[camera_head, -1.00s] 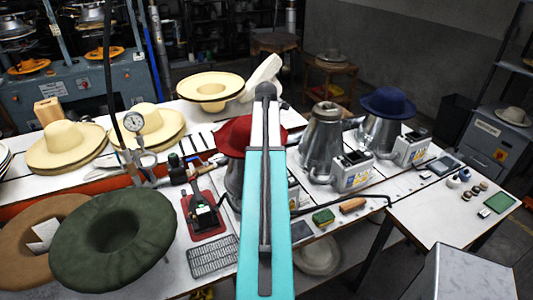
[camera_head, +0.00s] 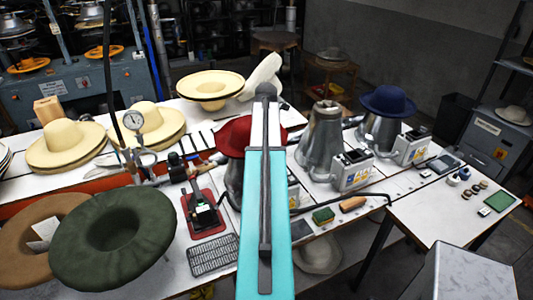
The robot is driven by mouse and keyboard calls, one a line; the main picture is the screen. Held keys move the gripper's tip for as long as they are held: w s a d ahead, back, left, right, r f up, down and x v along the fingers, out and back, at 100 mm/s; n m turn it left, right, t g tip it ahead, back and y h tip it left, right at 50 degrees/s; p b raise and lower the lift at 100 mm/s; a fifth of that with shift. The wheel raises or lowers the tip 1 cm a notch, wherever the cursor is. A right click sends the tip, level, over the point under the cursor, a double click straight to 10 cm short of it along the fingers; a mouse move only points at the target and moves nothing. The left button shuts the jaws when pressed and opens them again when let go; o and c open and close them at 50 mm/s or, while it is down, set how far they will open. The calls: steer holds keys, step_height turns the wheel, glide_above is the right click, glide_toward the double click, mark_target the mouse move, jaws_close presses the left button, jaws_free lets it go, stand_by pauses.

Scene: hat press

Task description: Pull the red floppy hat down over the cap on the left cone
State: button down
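The red floppy hat (camera_head: 234,137) sits over the top of the left metal cone (camera_head: 234,180), behind my arm. Its brim shows on both sides of the arm, and the cone shows only in part below it. The cap on that cone is hidden under the hat or behind my arm, so I cannot tell how far down the hat is. My turquoise and white arm reaches up the middle of the picture and covers the hat's centre. My gripper is not visible; the arm's far end hides it.
A bare middle cone (camera_head: 323,138) and a cone with a blue hat (camera_head: 389,102) stand to the right. Cream hats (camera_head: 66,143) and a large green hat (camera_head: 112,242) lie on the left.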

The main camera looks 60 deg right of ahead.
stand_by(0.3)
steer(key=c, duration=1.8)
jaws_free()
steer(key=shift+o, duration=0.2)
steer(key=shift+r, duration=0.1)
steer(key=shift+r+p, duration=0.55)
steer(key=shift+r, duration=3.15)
